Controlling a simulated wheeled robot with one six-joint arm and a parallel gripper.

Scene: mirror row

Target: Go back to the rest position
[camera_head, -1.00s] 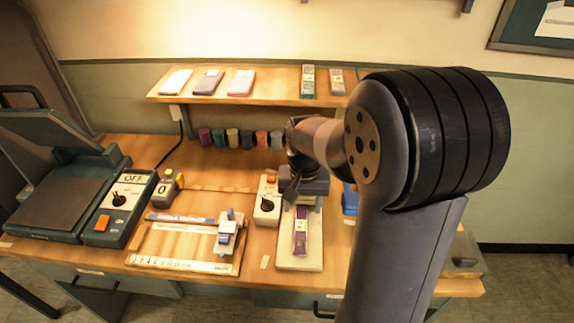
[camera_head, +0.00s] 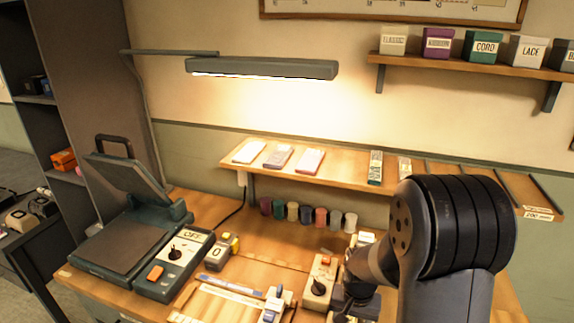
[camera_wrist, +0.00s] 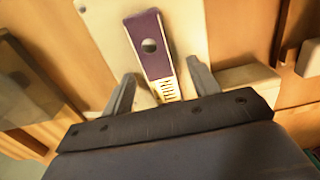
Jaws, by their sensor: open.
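My gripper (camera_wrist: 162,70) is open, its two fingers spread wide in the wrist view. The near end of the strip is hidden behind my gripper body.
The wooden bench (camera_head: 205,205) carries a teal press (camera_head: 125,240) with raised lid, a control box (camera_head: 183,262), a switch box (camera_head: 320,282) and a slotted tray (camera_head: 225,303). A shelf (camera_head: 340,174) with flat packs runs behind. A lamp (camera_head: 262,70) and labelled boxes (camera_head: 480,46) are above.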

